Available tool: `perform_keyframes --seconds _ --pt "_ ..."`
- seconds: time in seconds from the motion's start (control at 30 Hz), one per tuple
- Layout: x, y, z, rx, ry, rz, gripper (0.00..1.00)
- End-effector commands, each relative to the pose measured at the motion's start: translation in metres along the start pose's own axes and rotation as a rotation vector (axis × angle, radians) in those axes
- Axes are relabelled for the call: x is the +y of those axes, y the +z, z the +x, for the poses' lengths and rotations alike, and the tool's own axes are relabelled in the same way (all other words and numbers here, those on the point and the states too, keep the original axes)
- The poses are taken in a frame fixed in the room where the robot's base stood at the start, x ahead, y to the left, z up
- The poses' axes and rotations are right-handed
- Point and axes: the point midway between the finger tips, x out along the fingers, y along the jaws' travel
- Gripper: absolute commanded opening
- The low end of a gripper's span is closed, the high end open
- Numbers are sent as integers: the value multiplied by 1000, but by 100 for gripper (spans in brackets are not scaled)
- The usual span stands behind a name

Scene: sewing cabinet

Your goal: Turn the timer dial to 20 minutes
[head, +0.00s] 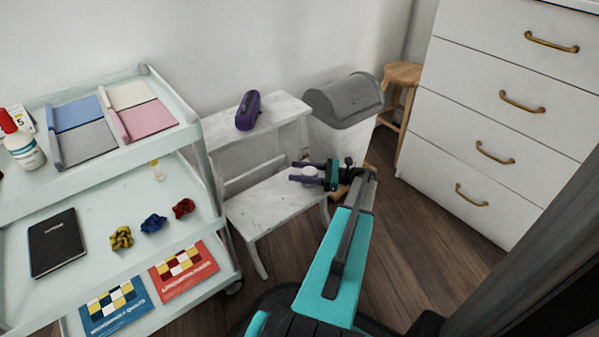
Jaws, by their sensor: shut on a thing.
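A small white round thing (310,170), which looks like the timer, sits at the right part of the lower step of the marble-topped step stool (268,206). My gripper (298,172) reaches over that step from the right, with its two dark purple fingers pointing left. The fingers are shut on the white round thing, one on its far side and one on its near side. The dial's marks and its setting are too small to read, and the fingers hide part of it.
A purple object (248,110) lies on the stool's upper step. A grey-lidded bin (342,102) stands just behind my gripper. A pale shelf cart (196,160) is at left, white drawers (480,110) at right, and a wooden stool (402,74) behind. Wooden floor (425,235) is clear between.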

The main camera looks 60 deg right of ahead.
Motion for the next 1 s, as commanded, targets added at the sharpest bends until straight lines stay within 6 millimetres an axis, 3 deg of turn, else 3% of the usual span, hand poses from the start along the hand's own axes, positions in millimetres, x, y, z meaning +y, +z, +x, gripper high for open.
perform_keyframes --seconds 0.57,1.0 --pt "0 0 -1 1 -26 2 25" --pt "-4 4 -1 1 -168 3 25"
